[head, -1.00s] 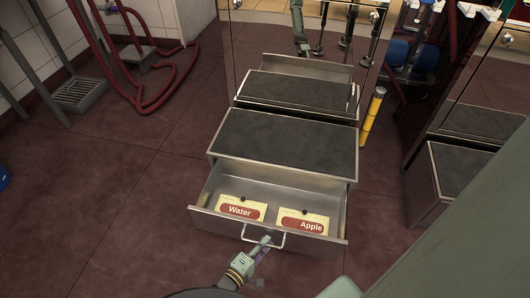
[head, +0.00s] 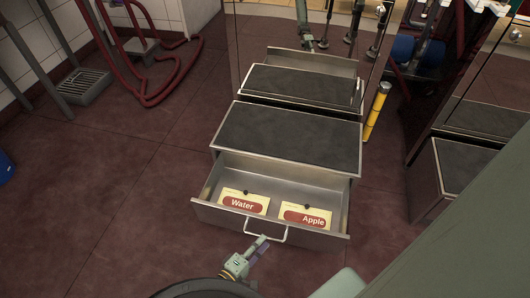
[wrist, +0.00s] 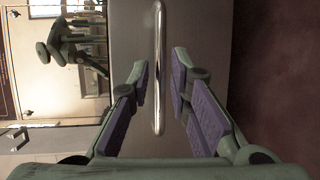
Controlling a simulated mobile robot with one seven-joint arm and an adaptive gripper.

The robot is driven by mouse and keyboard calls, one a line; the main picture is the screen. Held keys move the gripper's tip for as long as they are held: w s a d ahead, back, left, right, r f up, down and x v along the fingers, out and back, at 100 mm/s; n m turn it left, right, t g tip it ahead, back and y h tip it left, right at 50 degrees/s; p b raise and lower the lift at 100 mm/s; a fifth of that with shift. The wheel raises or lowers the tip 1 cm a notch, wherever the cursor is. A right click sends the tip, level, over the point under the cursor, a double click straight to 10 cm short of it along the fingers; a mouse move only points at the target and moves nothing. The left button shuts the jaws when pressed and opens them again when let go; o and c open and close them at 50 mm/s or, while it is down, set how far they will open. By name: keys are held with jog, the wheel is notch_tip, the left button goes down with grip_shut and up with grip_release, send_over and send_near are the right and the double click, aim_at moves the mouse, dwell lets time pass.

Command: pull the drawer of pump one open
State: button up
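The drawer (head: 272,218) under the steel cabinet with the dark top (head: 286,138) stands pulled out. A "Water" card (head: 243,203) and an "Apple" card (head: 305,216) lie inside it. Its bar handle (head: 266,238) is on the front face and also shows upright in the wrist view (wrist: 158,100). My gripper (head: 260,241) is at the handle, in front of the drawer. In the wrist view my gripper (wrist: 160,70) has its purple-padded fingers apart, one on each side of the bar, with gaps between pads and bar.
A yellow post (head: 376,111) stands right of the cabinet. Another low cabinet (head: 448,170) is at the right. Red hoses (head: 150,92) and a floor grate (head: 84,84) are at the back left. The floor left of the drawer is clear.

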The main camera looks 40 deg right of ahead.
jog(key=v, duration=0.8)
jog(key=shift+a, duration=0.25)
jog(key=shift+r, duration=0.1)
